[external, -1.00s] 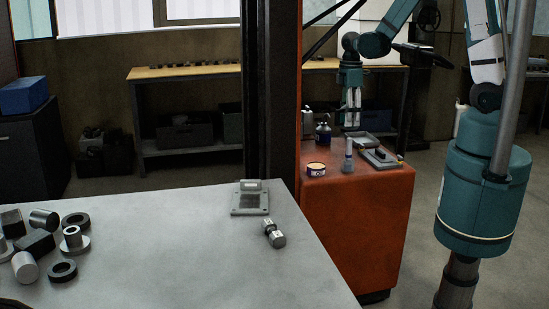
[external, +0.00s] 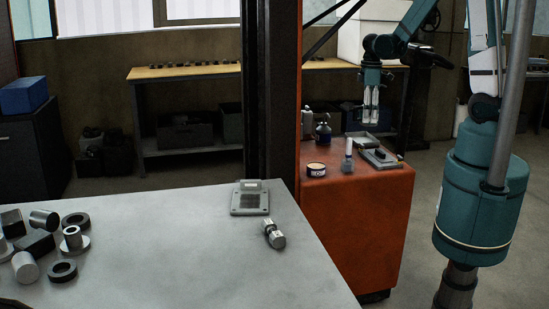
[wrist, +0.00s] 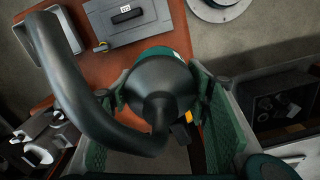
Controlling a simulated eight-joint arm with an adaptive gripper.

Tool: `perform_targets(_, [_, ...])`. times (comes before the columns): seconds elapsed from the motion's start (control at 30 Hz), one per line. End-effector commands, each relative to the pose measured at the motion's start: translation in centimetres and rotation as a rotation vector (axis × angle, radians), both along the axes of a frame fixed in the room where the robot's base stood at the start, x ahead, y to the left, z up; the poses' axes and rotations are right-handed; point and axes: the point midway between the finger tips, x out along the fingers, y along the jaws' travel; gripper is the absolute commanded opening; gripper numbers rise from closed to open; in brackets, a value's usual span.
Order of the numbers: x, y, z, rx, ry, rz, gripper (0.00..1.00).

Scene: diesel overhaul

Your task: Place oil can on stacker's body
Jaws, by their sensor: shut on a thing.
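The dark oil can (wrist: 160,80), with a curved handle or spout, sits between the green finger pads of my gripper (wrist: 165,110) in the wrist view. My gripper is shut on it. In the external view my gripper (external: 371,121) points down above the back of the orange-red stacker body (external: 355,225); the can is not clearly distinguishable there. The red top of the stacker body (wrist: 68,18) also shows beneath the can in the wrist view.
The grey table (external: 170,240) is in front.

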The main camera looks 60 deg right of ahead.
Motion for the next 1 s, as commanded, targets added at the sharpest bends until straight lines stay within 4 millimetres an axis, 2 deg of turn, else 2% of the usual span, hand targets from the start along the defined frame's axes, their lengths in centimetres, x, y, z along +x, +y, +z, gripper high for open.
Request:
perform_targets(0.13, [2.4,-1.0,-1.4,0.0,0.0,-0.045,0.27])
perform_targets(0.7, [14.6,-0.4,-7.9,0.0,0.0,-0.133,0.27])
perform_targets(0.83, [16.7,-0.4,-8.7,0.0,0.0,-0.15,0.27])
perform_targets(1.0, [18.2,-0.3,-9.3,0.0,0.0,-0.162,0.27])
